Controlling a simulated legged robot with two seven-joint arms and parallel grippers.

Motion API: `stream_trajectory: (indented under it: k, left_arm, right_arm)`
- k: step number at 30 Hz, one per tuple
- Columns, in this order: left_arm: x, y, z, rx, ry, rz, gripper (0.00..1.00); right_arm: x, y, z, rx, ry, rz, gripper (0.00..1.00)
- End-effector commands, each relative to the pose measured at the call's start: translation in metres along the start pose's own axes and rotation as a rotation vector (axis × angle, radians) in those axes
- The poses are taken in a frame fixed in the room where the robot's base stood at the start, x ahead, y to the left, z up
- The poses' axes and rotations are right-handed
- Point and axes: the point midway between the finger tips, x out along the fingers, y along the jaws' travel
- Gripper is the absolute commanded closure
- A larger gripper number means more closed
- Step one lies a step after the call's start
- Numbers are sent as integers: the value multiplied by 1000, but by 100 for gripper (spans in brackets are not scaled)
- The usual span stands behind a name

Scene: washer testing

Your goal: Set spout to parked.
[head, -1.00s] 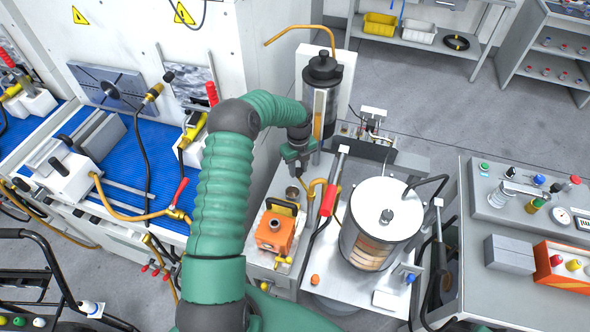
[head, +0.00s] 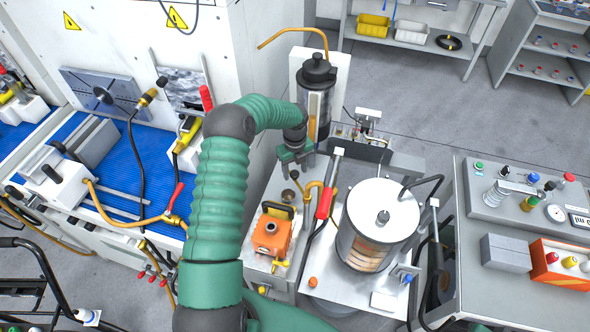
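Nothing in view is labelled as the spout. A thin brass tube (head: 292,32) curves out to the left above the dark glass canister (head: 317,85) and may be it. A shorter curved brass pipe (head: 312,187) stands lower on the bench, beside a red-handled lever (head: 325,200). My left gripper (head: 287,172) points down just left of the canister's base, above a small round cup (head: 288,194). The brass tube is well above it. Its fingers are small and dark, so I cannot tell whether they are apart or hold anything. My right gripper is not in view.
A white-lidded drum (head: 381,210) and an orange box (head: 271,235) with a black handle stand on the bench close to my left arm. A grey control panel (head: 515,200) is at the right. Open floor (head: 425,100) lies behind.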

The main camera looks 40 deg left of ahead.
Motion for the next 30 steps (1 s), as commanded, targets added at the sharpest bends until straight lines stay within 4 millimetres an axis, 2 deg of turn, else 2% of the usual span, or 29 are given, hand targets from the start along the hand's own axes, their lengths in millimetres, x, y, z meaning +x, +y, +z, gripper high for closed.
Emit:
stream_trajectory:
  k: [5, 8, 11, 21, 25, 30]
  left_arm:
    - [-2, 0, 0, -1, 0, 0, 48]
    - [-14, 0, 1, -2, -1, -2, 48]
    - [-36, 0, 1, -2, -3, -1, 48]
    - [-134, -1, 2, -1, -2, -1, 48]
    - [-156, -2, 3, 0, 0, 1, 48]
    - [-166, -1, 2, 0, 4, 2, 48]
  right_arm:
    - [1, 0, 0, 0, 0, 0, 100]
    - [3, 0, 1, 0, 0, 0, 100]
    - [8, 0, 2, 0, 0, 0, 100]
    - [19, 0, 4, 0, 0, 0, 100]
    - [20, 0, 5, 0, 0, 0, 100]
    - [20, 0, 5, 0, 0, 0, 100]
